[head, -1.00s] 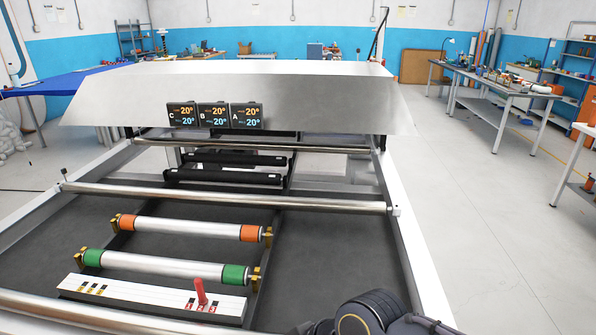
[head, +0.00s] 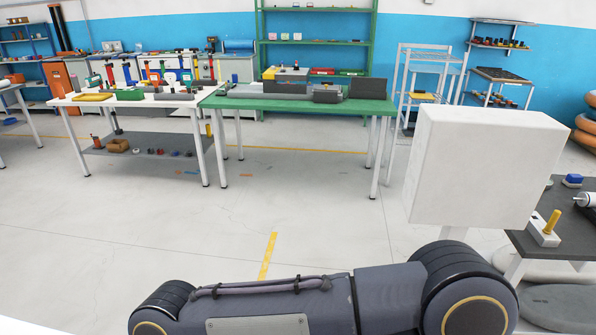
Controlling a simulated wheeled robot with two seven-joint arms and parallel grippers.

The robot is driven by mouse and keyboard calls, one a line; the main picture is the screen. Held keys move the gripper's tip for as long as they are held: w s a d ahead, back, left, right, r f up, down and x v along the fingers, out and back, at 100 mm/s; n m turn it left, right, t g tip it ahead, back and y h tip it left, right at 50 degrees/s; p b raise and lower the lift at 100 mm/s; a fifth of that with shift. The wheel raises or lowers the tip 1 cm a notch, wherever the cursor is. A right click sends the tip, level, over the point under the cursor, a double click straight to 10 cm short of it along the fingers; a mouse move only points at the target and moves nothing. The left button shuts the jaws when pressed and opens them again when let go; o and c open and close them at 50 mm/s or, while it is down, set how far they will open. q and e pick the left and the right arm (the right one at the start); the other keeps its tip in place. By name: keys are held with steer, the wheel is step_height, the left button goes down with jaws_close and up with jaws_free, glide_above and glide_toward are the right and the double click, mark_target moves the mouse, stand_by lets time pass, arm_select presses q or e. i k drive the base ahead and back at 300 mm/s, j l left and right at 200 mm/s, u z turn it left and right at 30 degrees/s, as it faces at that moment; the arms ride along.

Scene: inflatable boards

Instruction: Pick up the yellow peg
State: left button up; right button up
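A yellow peg (head: 552,222) shows at the right side of the head view. It stands slightly tilted in a small white block (head: 543,236) on a dark table (head: 538,249). An arm link of mine crosses the bottom of the view, well apart from the peg. Neither of my grippers is in view.
A large white box-like panel (head: 485,165) stands just left of the dark table. A blue object (head: 572,180) and a white cylinder (head: 587,200) are near the peg. A green table (head: 300,104) and a white table (head: 135,99) stand farther back.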

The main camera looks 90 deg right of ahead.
mark_target(556, 214)
steer(key=z, duration=4.5)
steer(key=i+l+u, duration=0.15)
steer(key=i+l, duration=0.15)
steer(key=i+l+u, duration=0.15)
steer(key=i+l, duration=0.25)
steer(key=i+l+u, duration=0.15)
steer(key=i+l, duration=0.25)
steer(key=i+l+u, duration=0.1)
steer(key=i+l, duration=0.25)
steer(key=i+l+u, duration=0.15)
steer(key=i+l, duration=0.15)
steer(key=l, duration=0.25)
steer(key=i+l+u, duration=0.15)
steer(key=i+l, duration=0.15)
steer(key=l, duration=0.2)
steer(key=i, duration=0.5)
